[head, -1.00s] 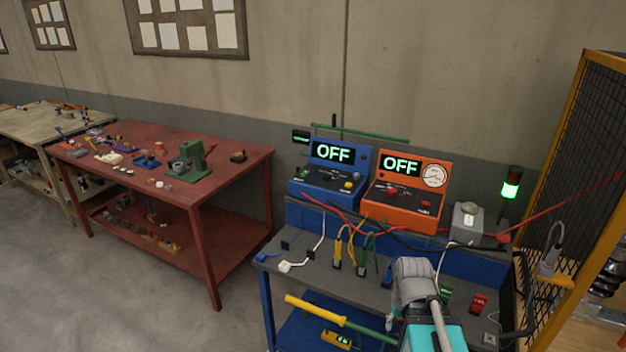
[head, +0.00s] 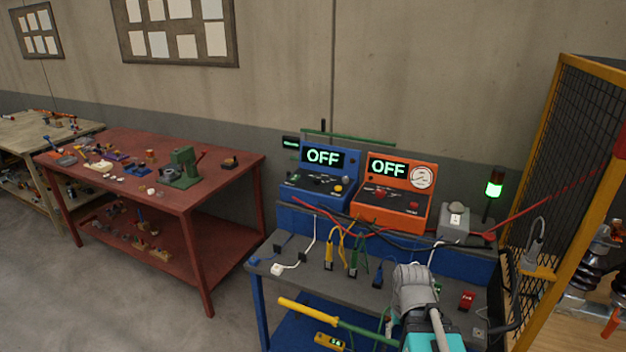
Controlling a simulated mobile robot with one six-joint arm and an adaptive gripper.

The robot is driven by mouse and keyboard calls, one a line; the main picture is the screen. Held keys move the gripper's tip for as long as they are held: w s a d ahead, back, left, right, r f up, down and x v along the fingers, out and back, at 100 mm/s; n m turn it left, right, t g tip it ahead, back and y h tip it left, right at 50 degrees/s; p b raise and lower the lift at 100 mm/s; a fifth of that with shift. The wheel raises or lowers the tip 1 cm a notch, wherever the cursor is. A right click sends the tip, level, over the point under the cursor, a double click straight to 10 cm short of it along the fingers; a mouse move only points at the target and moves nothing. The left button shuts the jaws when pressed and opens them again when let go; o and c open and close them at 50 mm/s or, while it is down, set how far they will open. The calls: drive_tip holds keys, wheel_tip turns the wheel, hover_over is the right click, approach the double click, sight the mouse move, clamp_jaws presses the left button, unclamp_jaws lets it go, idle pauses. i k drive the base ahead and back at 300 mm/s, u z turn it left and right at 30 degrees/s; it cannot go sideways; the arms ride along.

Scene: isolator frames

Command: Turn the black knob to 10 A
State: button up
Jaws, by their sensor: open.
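A blue unit (head: 316,177) and an orange unit (head: 391,196) stand side by side on the raised back shelf of a blue bench. Both displays read OFF. The blue unit's sloped front has small dark controls and a yellow knob (head: 338,188). The orange unit has red knobs (head: 413,205) and a round white dial (head: 423,177). A black knob and its 10 A mark are too small to tell at this size. My arm's grey and teal links are at the lower right, in front of the bench. My gripper's fingers do not show.
Red and black cables cross in front of the units. Yellow, green and blue leads (head: 353,262) hang over the grey bench top (head: 290,248). A grey box (head: 455,222) and a lit green lamp (head: 495,188) stand right, near a yellow-framed mesh cage (head: 545,165).

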sight(316, 180)
drive_tip(key=z, duration=0.1)
drive_tip(key=i, duration=0.9)
drive_tip(key=u, duration=0.05)
